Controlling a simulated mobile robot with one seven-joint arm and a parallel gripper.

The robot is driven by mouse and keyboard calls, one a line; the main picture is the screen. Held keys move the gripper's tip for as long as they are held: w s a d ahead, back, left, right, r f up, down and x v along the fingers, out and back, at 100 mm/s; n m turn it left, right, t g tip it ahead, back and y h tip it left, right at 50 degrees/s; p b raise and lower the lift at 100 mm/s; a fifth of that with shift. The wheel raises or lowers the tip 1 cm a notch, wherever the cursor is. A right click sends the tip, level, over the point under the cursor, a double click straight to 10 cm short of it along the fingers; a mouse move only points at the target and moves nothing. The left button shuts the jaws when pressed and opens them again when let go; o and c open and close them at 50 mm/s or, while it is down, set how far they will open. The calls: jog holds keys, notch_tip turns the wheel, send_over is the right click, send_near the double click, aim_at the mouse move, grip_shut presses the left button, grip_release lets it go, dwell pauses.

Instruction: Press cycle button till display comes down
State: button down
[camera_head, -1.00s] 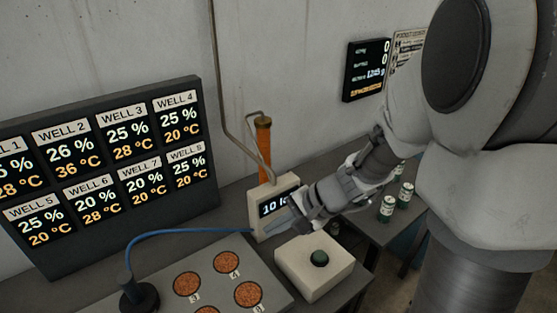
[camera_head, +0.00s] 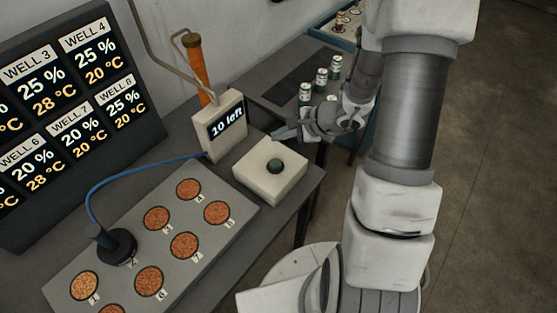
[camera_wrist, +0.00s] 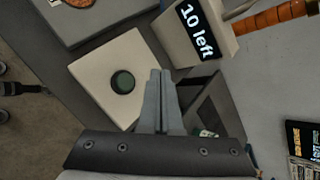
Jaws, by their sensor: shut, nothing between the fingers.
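The cycle button (camera_head: 274,166) is a round dark green button on a square off-white box (camera_head: 262,187) at the table's edge. It also shows in the wrist view (camera_wrist: 122,82), left of my fingertips. The display (camera_head: 226,123), a beige box with a dark screen reading "10 left", stands just behind the button box; it also shows in the wrist view (camera_wrist: 197,30). My gripper (camera_head: 280,135) is shut and empty, behind and slightly right of the button in the head view. In the wrist view its fingers (camera_wrist: 160,75) lie beside the button, not over it.
A grey plate (camera_head: 230,240) with several numbered brown discs lies left of the button box, with a black knob (camera_head: 117,245) and blue cable. A large well board (camera_head: 75,120) stands behind. Several green-white cans (camera_head: 321,80) stand beyond my gripper. An orange-wrapped pipe (camera_head: 196,65) rises behind the display.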

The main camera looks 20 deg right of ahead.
jog(key=b, duration=0.5)
send_over(280, 164)
notch_tip(280, 164, down, 7)
jog(key=shift+w+f, duration=0.1)
jog(key=shift+f, duration=0.05)
jog(key=shift+f+b, duration=0.75)
jog(key=shift+b, duration=0.35)
jog(key=shift+f, duration=0.15)
dwell(1.0)
jog(key=shift+f+b, duration=0.3)
jog(key=shift+b, duration=0.45)
jog(key=shift+f+b, duration=0.55)
jog(key=shift+b, duration=0.2)
dwell(0.5)
jog(key=shift+r, duration=0.1)
jog(key=shift+r+p, duration=0.55)
jog(key=shift+r, duration=0.35)
jog(key=shift+r, duration=0.1)
